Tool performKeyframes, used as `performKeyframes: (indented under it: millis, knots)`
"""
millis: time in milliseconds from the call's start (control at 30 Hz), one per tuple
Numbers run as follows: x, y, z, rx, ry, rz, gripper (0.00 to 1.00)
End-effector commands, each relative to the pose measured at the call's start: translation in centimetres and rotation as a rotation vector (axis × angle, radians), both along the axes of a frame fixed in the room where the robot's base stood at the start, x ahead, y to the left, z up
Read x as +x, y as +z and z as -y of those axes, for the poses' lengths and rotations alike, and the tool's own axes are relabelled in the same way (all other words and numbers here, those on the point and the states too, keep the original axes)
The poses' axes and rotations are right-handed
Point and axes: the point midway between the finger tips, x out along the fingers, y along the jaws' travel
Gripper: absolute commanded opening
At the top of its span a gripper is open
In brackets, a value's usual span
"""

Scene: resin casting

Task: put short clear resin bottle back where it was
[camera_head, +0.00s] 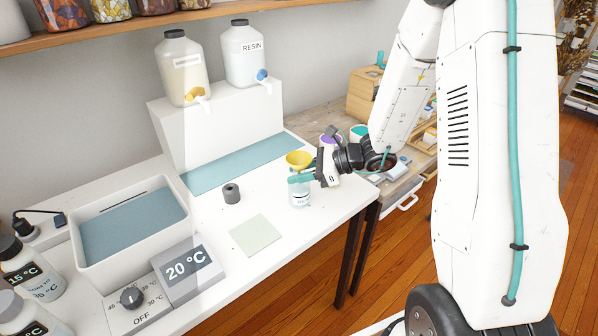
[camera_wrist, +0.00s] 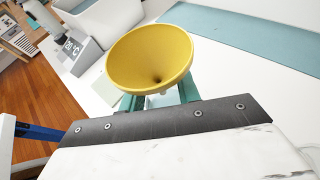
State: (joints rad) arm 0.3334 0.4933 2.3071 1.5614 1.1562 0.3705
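A short clear bottle (camera_head: 300,197) with a pale label is at the right part of the white table, upright. A yellow funnel (camera_head: 299,160) sits above its mouth; the funnel (camera_wrist: 150,55) also fills the middle of the wrist view and hides the bottle there. My gripper (camera_head: 300,179) comes in from the right, its teal fingers level across the bottle's upper part, below the funnel. In the wrist view the fingers of my gripper (camera_wrist: 160,97) show on both sides under the funnel and look closed on the bottle. Whether its base touches the table is unclear.
A small dark cylinder (camera_head: 232,193) and a pale green square mat (camera_head: 255,235) lie left of the bottle. Two jugs, one marked RESIN (camera_head: 245,55), stand on a white riser (camera_head: 220,125) behind. A white bath (camera_head: 130,225) and a 20 °C display (camera_head: 187,268) are at left.

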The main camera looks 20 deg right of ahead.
Motion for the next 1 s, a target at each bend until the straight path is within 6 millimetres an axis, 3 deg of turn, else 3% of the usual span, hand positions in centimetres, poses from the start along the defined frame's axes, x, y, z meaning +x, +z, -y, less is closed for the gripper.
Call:
performKeyframes:
  millis: [400,1000]
  knots:
    - [0.0,0.5,0.0,-0.001,-0.001,0.001,0.50]
    - [-4.5,4.5,9.0,-0.001,-0.002,0.002,0.50]
